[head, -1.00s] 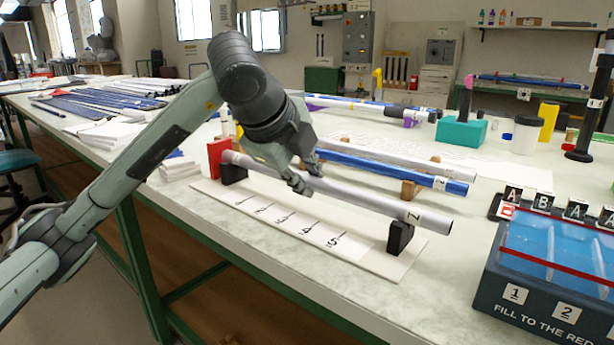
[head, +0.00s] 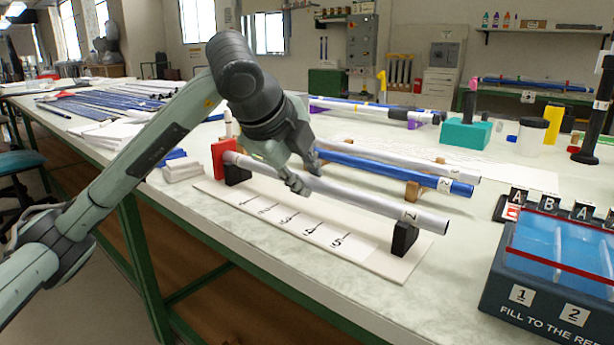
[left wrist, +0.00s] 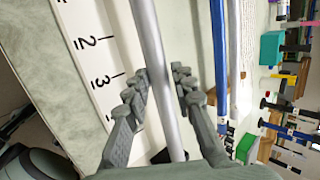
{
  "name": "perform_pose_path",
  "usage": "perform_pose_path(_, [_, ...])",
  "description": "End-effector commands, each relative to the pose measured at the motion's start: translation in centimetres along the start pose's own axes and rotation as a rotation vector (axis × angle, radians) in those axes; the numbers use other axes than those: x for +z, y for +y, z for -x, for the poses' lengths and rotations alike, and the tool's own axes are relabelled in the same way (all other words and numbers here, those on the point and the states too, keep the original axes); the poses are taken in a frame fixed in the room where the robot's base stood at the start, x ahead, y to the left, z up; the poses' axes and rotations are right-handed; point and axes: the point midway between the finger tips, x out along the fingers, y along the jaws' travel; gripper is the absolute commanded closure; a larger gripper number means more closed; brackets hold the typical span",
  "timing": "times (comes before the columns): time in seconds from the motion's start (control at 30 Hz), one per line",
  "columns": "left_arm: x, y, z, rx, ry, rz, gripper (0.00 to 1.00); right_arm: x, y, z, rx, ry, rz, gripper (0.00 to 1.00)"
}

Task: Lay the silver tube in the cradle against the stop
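The silver tube (head: 350,196) lies along the cradle, above its black supports (head: 404,238), with a numbered label near its right end. Its left end is at the red stop (head: 219,158); I cannot tell whether they touch. My left gripper (head: 305,176) straddles the tube left of its middle, with one finger on each side. In the left wrist view the fingers (left wrist: 160,80) close in on both sides of the tube (left wrist: 152,50), and it appears gripped. The cradle's pale base board (head: 375,262) carries a numbered scale. My right gripper is not in view.
A blue tube (head: 390,170) and another silver tube (head: 420,166) lie behind on brown supports. A dark box with blue compartments (head: 540,290) stands at the right front. A teal block (head: 467,134) stands further back.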

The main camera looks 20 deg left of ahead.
Motion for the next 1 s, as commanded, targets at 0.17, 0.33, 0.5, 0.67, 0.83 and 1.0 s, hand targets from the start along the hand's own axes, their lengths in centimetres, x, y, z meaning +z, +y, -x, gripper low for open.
perform_pose_path(0.17, [0.0,0.0,0.0,0.0,0.0,0.0,0.56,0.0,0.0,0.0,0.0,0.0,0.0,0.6])
perform_pose_path(0.33, [0.0,0.0,0.0,0.0,0.0,0.0,0.56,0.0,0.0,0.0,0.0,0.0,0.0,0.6])
perform_pose_path(0.5, [0.0,-0.1,0.6,-0.001,0.0,-0.001,0.56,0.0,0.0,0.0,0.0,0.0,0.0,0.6])
perform_pose_path(0.67, [0.0,-0.1,3.2,-0.006,0.0,-0.001,0.56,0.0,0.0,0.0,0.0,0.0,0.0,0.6])
perform_pose_path(0.83, [0.0,-0.2,7.0,-0.007,0.0,-0.001,0.56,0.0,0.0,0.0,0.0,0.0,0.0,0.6])
perform_pose_path(1.0, [0.1,-0.1,10.2,-0.005,-0.003,0.0,0.56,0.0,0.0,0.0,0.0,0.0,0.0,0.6])
